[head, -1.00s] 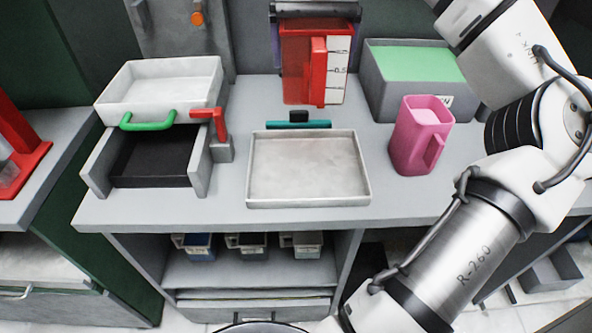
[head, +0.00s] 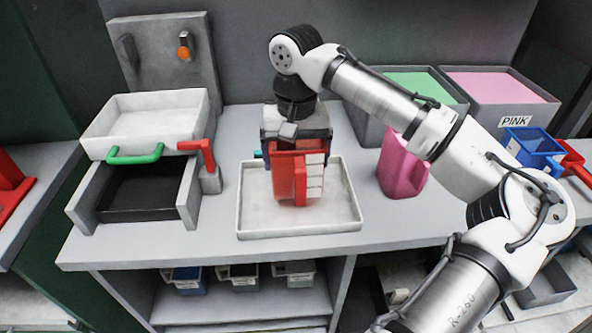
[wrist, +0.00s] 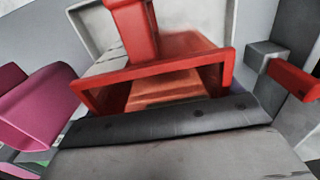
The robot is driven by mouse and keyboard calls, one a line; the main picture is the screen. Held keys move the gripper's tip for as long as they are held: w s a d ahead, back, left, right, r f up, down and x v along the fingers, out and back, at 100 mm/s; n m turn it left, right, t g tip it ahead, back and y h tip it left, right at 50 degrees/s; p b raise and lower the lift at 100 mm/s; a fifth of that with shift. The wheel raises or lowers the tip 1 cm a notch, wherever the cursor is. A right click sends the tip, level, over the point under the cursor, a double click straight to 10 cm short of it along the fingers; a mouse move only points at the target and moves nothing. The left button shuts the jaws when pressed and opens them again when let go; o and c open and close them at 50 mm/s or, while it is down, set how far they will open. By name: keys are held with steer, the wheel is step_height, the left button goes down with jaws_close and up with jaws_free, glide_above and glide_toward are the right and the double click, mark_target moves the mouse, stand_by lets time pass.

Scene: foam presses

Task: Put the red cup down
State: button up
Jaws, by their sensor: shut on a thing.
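The red cup (head: 285,180), with a white marked scale strip and a red handle, is upright over the shallow white tray (head: 349,222) in the head view. My gripper (head: 295,138) is above it, pointing down and shut on its upper part. In the wrist view the cup's red rim (wrist: 150,72) and handle (wrist: 133,28) lie just beyond the dark jaw (wrist: 170,122), with the tray's wall behind. Whether the cup's base touches the tray floor cannot be told.
A pink jug (head: 398,170) stands right of the tray. A press with a white box (head: 150,125), green handle and red lever (head: 207,160) stands left. Green-topped (head: 420,85) and pink-topped (head: 500,85) bins stand behind right. The bench front strip is clear.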

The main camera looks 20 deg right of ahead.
steer(key=shift+f, duration=2.1)
steer(key=shift+f, duration=0.1)
steer(key=o, duration=0.7)
steer(key=shift+o, duration=0.2)
step_height(320, 180, up, 12)
steer(key=shift+b, duration=0.4)
